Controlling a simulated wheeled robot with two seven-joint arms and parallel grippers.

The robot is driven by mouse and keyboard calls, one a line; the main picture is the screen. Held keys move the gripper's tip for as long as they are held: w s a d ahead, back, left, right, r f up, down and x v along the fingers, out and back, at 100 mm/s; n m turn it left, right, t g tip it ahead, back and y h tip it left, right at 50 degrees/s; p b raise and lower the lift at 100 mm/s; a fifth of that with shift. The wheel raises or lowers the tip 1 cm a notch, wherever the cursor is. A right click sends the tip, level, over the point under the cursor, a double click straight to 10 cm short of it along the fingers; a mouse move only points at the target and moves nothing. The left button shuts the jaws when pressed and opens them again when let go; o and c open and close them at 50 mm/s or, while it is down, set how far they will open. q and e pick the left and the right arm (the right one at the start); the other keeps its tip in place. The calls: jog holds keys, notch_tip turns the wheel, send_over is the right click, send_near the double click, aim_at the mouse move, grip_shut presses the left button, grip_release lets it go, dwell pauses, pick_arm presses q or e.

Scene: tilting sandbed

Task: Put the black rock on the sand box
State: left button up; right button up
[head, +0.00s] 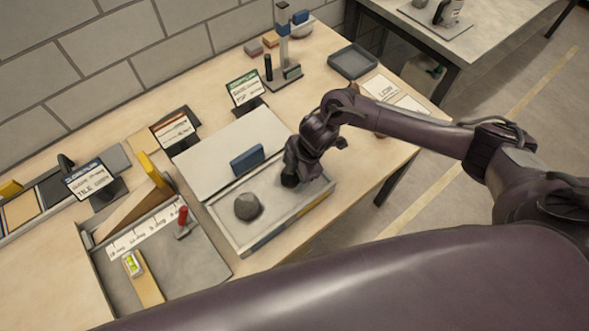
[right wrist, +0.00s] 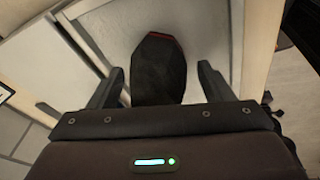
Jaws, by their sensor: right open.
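The sand box (head: 290,225) is a shallow pale tray in the middle of the bench, its front wall marked with blue and yellow. The black rock (head: 289,181) shows as a small dark lump at the tray's right part, directly below my right gripper (head: 297,177). In the right wrist view the black rock (right wrist: 159,68) is a faceted dark block with a reddish far edge. It lies between the two spread fingers of my right gripper (right wrist: 162,85), with a gap on each side. Its underside is hidden. My left gripper is out of view.
A grey rock (head: 248,206) sits in the tray left of my gripper. A pale panel with a blue handle (head: 247,159) lies behind. At left are a ramp board with a red peg (head: 183,222) and a level (head: 134,265). A dark empty tray (head: 353,61) stands back right.

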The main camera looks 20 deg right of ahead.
jog(key=shift+r, duration=0.3)
jog(key=shift+d+r, duration=0.15)
jog(key=shift+r, duration=0.15)
jog(key=b+v, duration=0.1)
jog(key=v, duration=1)
jog(key=shift+b, duration=0.4)
jog(key=shift+s+r, duration=0.1)
